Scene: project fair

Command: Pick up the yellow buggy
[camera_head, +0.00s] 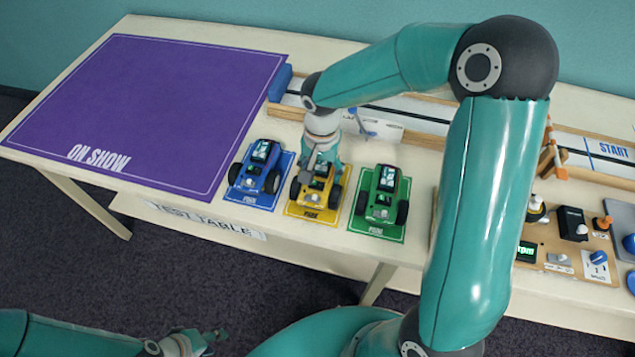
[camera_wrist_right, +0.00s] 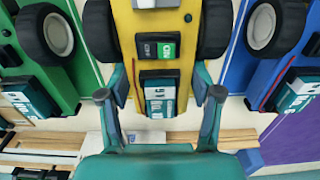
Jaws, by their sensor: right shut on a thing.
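The yellow buggy (camera_head: 313,192) stands on its yellow parking mat (camera_head: 312,213) at the table's front, between the blue buggy (camera_head: 258,172) and the green buggy (camera_head: 382,193). My right gripper (camera_head: 321,160) reaches down over its rear from above. In the right wrist view the yellow body (camera_wrist_right: 158,65) lies between the two teal fingers of my right gripper (camera_wrist_right: 160,100), which is shut on it. A small screen and a green switch show on the buggy. My left gripper (camera_head: 205,340) is low at the bottom left, away from the table; its opening is unclear.
The blue (camera_wrist_right: 275,50) and green (camera_wrist_right: 45,60) buggies stand close on either side. A purple ON SHOW mat (camera_head: 150,105) lies bare at the left. A wood-edged track (camera_head: 420,119) runs behind, and a control board (camera_head: 565,240) is at the right.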

